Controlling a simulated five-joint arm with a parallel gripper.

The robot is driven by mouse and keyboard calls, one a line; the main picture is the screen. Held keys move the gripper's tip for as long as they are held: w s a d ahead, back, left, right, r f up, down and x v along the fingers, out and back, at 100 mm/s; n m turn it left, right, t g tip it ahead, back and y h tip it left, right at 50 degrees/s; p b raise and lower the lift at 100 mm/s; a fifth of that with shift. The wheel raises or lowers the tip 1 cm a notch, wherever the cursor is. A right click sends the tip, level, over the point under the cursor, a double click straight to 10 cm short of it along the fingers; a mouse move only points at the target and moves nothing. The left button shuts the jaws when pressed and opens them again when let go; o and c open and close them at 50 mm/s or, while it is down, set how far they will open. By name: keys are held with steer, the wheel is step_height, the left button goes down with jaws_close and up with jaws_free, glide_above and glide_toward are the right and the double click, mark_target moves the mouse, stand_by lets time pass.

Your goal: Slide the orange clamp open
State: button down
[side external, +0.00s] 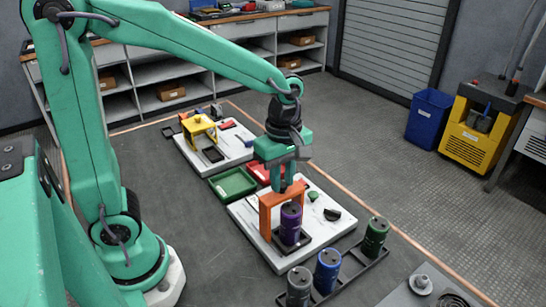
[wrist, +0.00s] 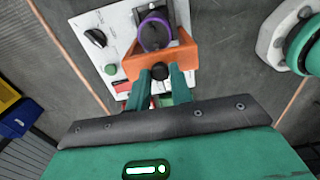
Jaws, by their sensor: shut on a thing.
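The orange clamp (side external: 266,214) stands upright on a white board (side external: 257,238), like a small arch next to a purple capacitor (side external: 291,218). In the wrist view the clamp (wrist: 182,55) has its crossbar on the near side of the capacitor's purple-ringed top (wrist: 155,35). A small black knob (wrist: 160,72) sits on the clamp. My gripper (side external: 285,184) points down at the clamp's top, and its two fingers (wrist: 160,80) are closed around the knob. The capacitor's lower end sits in a black holder (side external: 303,240).
Green, blue and grey capacitors (side external: 327,268) stand in a black rack (side external: 350,274) at the front right. A black dial (wrist: 96,38) and green button (wrist: 111,69) are on the board. Green (side external: 233,184) and red trays lie behind. A yellow clamp (side external: 199,129) stands on another board.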

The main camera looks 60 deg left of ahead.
steer(key=shift+a, duration=1.8)
steer(key=c, duration=1.4)
jaws_free()
steer(key=shift+c, duration=0.2)
steer(key=shift+r, duration=0.1)
step_height(320, 180, up, 7)
